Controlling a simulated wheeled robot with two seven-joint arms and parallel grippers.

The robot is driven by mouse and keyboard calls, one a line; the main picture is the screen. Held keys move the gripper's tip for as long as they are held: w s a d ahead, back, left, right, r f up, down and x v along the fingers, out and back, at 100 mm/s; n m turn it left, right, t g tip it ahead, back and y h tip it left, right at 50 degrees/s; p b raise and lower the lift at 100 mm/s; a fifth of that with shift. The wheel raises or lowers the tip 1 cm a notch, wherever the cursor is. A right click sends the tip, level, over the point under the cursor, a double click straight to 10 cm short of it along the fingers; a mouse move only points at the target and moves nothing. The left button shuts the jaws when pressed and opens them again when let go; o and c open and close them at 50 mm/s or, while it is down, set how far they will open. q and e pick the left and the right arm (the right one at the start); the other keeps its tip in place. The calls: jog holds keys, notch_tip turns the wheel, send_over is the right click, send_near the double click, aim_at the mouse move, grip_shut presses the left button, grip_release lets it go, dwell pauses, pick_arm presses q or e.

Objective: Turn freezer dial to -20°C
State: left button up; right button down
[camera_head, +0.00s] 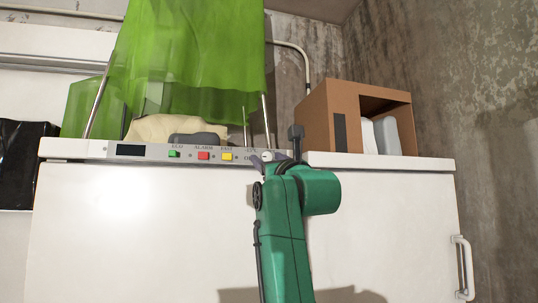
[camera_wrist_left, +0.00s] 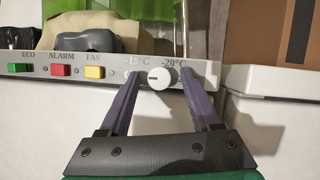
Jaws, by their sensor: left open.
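The white freezer (camera_head: 150,230) carries a grey control panel (camera_head: 100,150) along its top front edge. The round white dial (camera_wrist_left: 160,77) sits on this panel below the temperature labels. The "-20°C" label (camera_wrist_left: 174,63) is above and right of it; another label at its upper left is partly hidden by a finger. My left gripper (camera_head: 268,158) is at the panel's right part. In the wrist view its two purple fingers (camera_wrist_left: 160,86) are open, one on each side of the dial. I cannot tell if they touch it. My right gripper is not in view.
Green ECO (camera_head: 174,153), red ALARM (camera_head: 203,155) and yellow FAST (camera_head: 227,156) buttons lie left of the dial. A cardboard box (camera_head: 315,120) stands on the freezer top at right. Green sheeting (camera_head: 190,60) hangs behind the panel. A white handle (camera_head: 463,265) is at far right.

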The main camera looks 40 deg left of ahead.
pick_arm(q)
grip_shut()
jog(key=shift+s, duration=0.1)
